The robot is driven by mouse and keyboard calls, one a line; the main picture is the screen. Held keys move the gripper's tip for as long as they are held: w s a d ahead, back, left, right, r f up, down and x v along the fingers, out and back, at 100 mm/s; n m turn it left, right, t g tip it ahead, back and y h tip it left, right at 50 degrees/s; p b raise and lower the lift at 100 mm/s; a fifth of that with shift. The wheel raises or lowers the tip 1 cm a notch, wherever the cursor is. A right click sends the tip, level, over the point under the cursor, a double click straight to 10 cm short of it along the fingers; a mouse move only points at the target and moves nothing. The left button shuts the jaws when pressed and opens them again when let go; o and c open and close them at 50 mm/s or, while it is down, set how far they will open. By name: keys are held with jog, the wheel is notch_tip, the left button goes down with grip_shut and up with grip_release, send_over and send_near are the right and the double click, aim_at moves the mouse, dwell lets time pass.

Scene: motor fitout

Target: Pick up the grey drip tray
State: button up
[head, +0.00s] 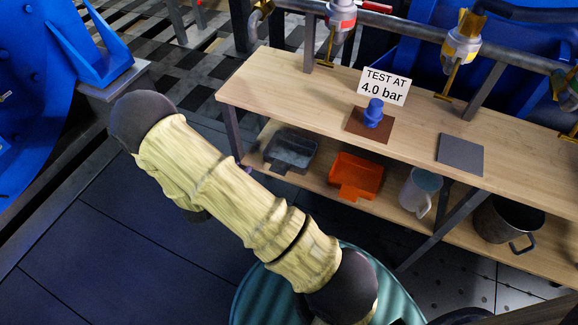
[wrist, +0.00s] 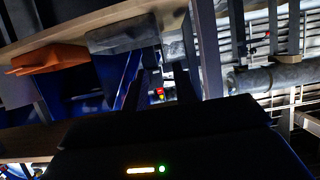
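The grey drip tray (head: 291,150) sits on the lower shelf of the wooden bench, near its left end, with a short handle toward the front edge. In the wrist view the grey tray (wrist: 122,34) shows at the upper left, beyond the fingertips and apart from them. My gripper (wrist: 160,88) shows as two dark fingers with a gap between them; it looks open and empty. In the head view my arm hides the gripper.
An orange tray (head: 355,177) lies right of the grey one, also in the wrist view (wrist: 52,57). Farther right are a mug (head: 420,190) and a dark pot (head: 508,222). The bench top (head: 275,88) overhangs the shelf; a dark leg (head: 233,132) stands at the left end.

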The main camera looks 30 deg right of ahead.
jog(key=shift+s+f+h, duration=0.15)
jog(key=shift+f+h, duration=0.05)
jog(key=shift+h, duration=0.1)
jog(key=shift+d, duration=0.1)
jog(key=b+x, duration=0.4)
jog(key=x, duration=0.7)
jog(key=shift+w+d+f, duration=0.15)
jog(key=shift+w+f, duration=0.05)
jog(key=shift+f, duration=0.15)
jog(key=shift+w+d, duration=0.15)
jog(key=shift+d, duration=0.05)
jog(key=b+x, duration=0.2)
jog(key=x, duration=0.3)
jog(key=shift+w+a+b, duration=0.1)
jog(key=shift+w+b, duration=0.1)
jog(key=shift+b, duration=0.15)
jog(key=shift+w, duration=0.1)
